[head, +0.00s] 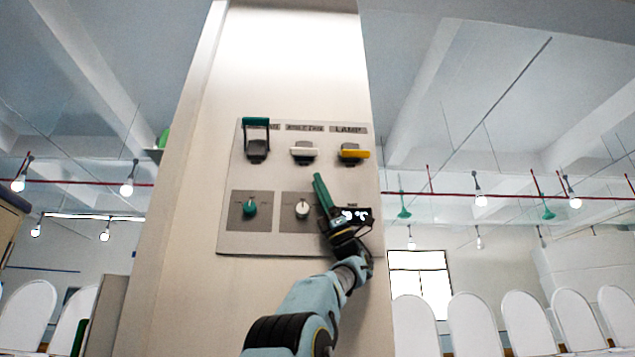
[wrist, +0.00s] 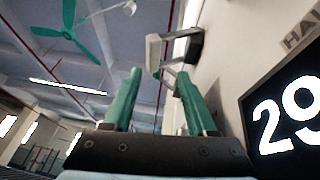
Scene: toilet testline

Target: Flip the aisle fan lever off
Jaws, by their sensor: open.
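The aisle fan lever (head: 303,151) is the middle of three levers on a wall panel; its white bar sits below a label that seems to read "AISLE FAN". In the wrist view its white handle (wrist: 153,50) joins a dark mount on the panel. My gripper (head: 319,177) has green fingers and is just below and slightly right of the lever. In the wrist view my gripper (wrist: 155,76) is open and empty, with the handle ahead, above the gap between the fingertips. I cannot tell whether they touch.
The green-handled lever (head: 256,121) is to the left, its bar raised. The yellow-handled lever (head: 354,154) is close on the right. Below are a green knob (head: 250,208), a white knob (head: 302,209) and a numeric display (wrist: 290,112). A green ceiling fan (wrist: 72,30) hangs behind.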

